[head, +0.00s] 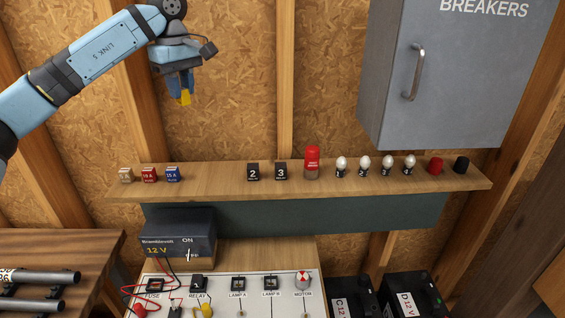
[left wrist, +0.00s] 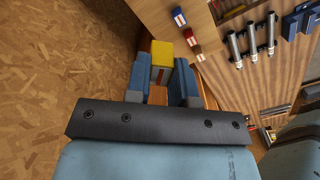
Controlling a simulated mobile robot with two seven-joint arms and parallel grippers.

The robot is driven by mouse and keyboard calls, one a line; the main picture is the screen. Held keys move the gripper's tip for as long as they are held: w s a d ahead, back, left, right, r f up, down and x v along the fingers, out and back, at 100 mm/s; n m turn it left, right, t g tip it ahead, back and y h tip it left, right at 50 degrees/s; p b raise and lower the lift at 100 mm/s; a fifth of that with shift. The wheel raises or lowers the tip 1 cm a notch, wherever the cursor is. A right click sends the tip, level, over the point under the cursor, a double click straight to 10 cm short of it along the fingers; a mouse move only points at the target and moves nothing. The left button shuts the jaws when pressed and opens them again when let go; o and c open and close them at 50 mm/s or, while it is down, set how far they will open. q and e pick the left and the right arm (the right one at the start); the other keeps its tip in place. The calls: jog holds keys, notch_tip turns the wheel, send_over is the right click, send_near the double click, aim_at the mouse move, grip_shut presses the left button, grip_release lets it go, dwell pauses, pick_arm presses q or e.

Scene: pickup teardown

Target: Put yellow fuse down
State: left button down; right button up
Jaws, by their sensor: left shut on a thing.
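The yellow fuse (head: 185,98) is a small yellow block. My left gripper (head: 183,88) is shut on it and holds it in the air, above the left part of the wooden shelf (head: 215,186). In the left wrist view the yellow fuse (left wrist: 162,52) sits between the blue fingertips and sticks out past them. On the shelf's left end stand a beige fuse (head: 126,175), a red fuse (head: 149,175) and a blue fuse (head: 173,174). My right gripper is not in view.
Farther right on the shelf are two black relays (head: 267,172), a red cylinder (head: 312,162), several bulbs (head: 365,166) and two caps. Bare shelf lies between the blue fuse and the relays. Below are a 12 V supply (head: 178,235) and a circuit board (head: 255,299). A breaker cabinet (head: 450,75) hangs upper right.

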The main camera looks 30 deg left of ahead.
pick_arm(q)
jog(key=shift+s, duration=0.1)
jog(key=shift+f, duration=0.35)
notch_tip(320, 180, down, 14)
jog(key=shift+s+f+b, duration=0.1)
jog(key=shift+f+b, duration=0.15)
jog(key=shift+b, duration=0.85)
jog(key=shift+f+p, duration=0.35)
jog(key=shift+f, duration=2.05)
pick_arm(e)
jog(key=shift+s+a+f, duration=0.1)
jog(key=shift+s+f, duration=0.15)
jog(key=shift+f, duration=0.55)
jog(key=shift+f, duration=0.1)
